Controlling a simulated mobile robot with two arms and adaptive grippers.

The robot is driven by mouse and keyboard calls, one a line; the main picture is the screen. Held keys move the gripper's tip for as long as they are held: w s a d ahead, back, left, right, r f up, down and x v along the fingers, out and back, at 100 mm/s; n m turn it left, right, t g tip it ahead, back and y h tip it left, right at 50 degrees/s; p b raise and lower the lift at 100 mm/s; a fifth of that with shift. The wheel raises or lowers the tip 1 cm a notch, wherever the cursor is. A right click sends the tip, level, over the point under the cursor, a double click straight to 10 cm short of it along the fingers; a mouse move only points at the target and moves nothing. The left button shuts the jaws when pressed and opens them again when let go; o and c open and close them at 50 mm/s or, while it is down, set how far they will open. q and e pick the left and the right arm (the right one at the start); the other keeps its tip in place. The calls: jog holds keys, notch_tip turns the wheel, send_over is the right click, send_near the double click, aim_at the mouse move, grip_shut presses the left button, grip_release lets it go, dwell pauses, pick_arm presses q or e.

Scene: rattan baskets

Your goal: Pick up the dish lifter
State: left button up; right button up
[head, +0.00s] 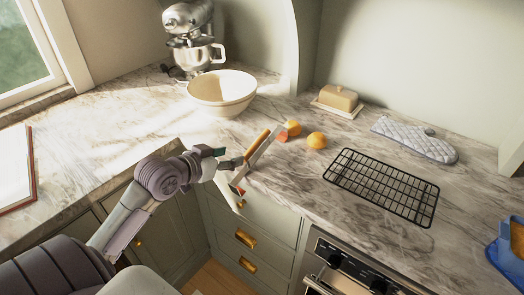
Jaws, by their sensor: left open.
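A slim tool with a wooden handle (257,142) and a pale metal bar (262,150) lies at the front edge of the marble counter; it looks like the dish lifter. My left gripper (239,168) is at the near end of this tool, over the counter edge. Its jaws are open. The gripper overlaps part of the tool, and I cannot tell whether they touch. My right gripper does not show.
Two orange fruits (316,140) lie just beyond the tool. A cream bowl (222,92) and a stand mixer (190,25) stand behind. A black wire rack (382,185), butter dish (338,98), quilted mitt (414,139) and blue container (508,248) are to the right.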

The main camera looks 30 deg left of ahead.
aim_at(258, 144)
pick_arm(q)
jog(key=x, duration=0.5)
jog(key=r+p+x, duration=0.1)
jog(key=x, duration=0.1)
jog(key=shift+w+f, duration=0.1)
jog(key=shift+w, duration=0.4)
jog(key=shift+w+f, duration=0.2)
jog(key=shift+w, duration=0.2)
jog(key=p+x, duration=0.1)
jog(key=x, duration=0.4)
jog(key=shift+d, duration=0.15)
jog(key=shift+c, duration=0.6)
jog(key=shift+r, duration=0.1)
grip_shut()
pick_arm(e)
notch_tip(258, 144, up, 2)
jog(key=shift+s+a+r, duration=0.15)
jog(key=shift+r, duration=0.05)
